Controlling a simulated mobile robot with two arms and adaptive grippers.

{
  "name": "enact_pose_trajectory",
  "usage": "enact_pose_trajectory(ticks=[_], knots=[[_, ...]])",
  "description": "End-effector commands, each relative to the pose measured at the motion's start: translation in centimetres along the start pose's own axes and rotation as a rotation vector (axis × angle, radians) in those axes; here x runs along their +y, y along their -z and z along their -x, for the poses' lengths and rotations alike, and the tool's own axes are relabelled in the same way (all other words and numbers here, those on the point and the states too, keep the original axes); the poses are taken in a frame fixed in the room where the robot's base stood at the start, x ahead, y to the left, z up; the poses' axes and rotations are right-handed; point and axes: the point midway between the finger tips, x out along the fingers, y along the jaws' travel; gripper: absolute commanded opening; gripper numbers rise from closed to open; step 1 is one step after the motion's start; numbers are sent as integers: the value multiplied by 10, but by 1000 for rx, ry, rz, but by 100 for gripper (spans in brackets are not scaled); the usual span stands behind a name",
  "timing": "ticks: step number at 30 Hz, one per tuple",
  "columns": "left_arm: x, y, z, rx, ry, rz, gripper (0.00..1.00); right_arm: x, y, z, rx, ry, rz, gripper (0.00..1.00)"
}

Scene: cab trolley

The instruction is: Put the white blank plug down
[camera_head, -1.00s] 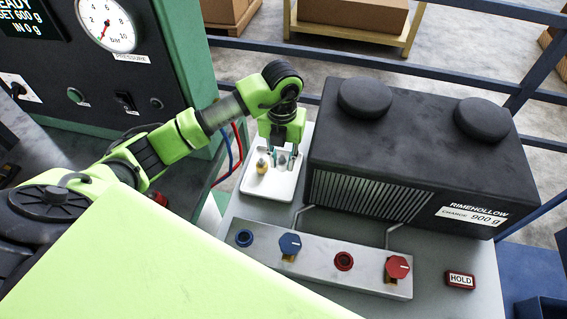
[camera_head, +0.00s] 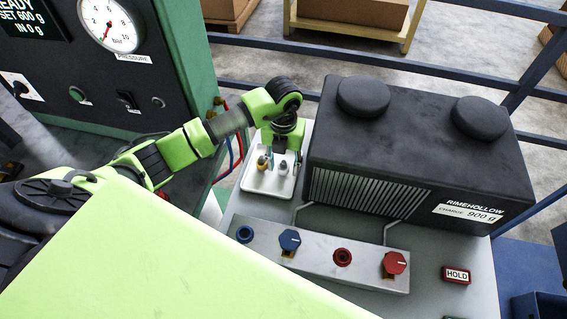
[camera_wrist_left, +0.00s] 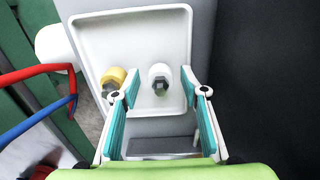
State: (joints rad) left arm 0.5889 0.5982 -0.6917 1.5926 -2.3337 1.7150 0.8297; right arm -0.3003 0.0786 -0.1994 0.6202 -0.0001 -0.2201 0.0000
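The white blank plug (camera_head: 283,168) stands in the white tray (camera_head: 254,184), to the right of a yellow plug (camera_head: 263,164). My left gripper (camera_head: 281,156) points down over the tray. In the left wrist view its teal fingers (camera_wrist_left: 160,88) are spread, with gaps on both sides of the white plug (camera_wrist_left: 160,74), so it is open and holds nothing. The yellow plug (camera_wrist_left: 114,77) is just outside the left finger. My right gripper is not in view.
The black Rimehollow unit (camera_head: 420,150) stands close to the right of the tray. A metal manifold (camera_head: 318,262) with blue and red ports and knobs is in front. Red and blue hoses (camera_head: 231,150) run left of the tray, beside the gauge cabinet (camera_head: 110,75).

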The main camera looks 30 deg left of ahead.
Motion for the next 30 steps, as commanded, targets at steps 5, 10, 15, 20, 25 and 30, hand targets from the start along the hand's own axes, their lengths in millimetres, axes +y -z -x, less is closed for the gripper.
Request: enact_pose_trajectory(ticks=[5, 10, 15, 20, 25, 30], knots=[[0, 0, 0, 0, 0, 0, 40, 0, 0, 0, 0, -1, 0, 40], [0, -1, 8, -3, 1, -1, 40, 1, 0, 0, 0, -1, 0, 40], [0, -2, 39, -7, 2, -2, 40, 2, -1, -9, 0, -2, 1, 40], [0, -2, 75, -7, 1, -2, 40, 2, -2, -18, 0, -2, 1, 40], [0, -1, 105, -5, 1, 0, 40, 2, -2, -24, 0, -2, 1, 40], [0, -1, 121, -2, 0, 0, 40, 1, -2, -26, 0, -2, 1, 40]])
